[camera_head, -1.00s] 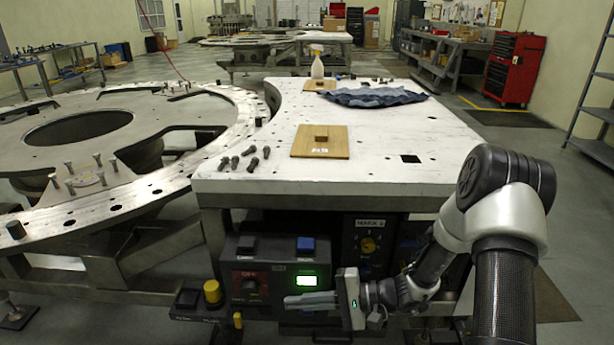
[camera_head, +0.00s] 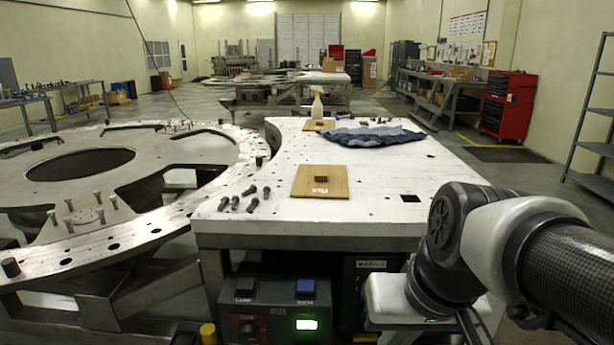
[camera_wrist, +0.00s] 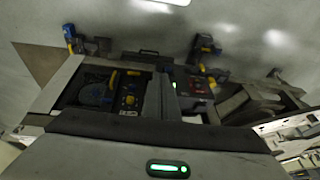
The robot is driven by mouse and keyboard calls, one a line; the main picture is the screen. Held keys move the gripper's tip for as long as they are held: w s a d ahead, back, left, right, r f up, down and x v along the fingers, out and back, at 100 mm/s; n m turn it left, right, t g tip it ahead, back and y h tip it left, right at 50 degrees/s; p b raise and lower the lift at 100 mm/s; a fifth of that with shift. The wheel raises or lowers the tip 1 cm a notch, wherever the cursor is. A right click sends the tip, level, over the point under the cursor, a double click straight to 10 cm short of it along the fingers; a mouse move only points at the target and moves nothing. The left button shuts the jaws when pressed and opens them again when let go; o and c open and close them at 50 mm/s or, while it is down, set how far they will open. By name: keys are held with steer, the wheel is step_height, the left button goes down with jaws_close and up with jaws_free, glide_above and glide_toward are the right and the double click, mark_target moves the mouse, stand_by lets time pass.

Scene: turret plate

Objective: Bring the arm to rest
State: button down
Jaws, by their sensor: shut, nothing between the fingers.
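My arm (camera_head: 500,250) fills the lower right of the head view, folded beside the table's right front corner. My gripper's fingers do not show in the head view. In the wrist view my gripper (camera_wrist: 167,97) shows as narrow grey fingers, close together and empty, beyond its broad grey body with a green light. The fingers point toward the control panels under the table; I cannot tell the distance.
The turret ring (camera_head: 80,240) lies left.

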step_height(320, 180, up, 23)
steer(key=s+d+t+h+p, duration=0.1)
steer(key=d+p, duration=0.1)
steer(key=p, duration=1.8)
steer(key=shift+s+d+t, duration=0.15)
steer(key=shift+s+t, duration=0.05)
steer(key=shift+t, duration=0.2)
steer(key=c, duration=2.5)
jaws_free()
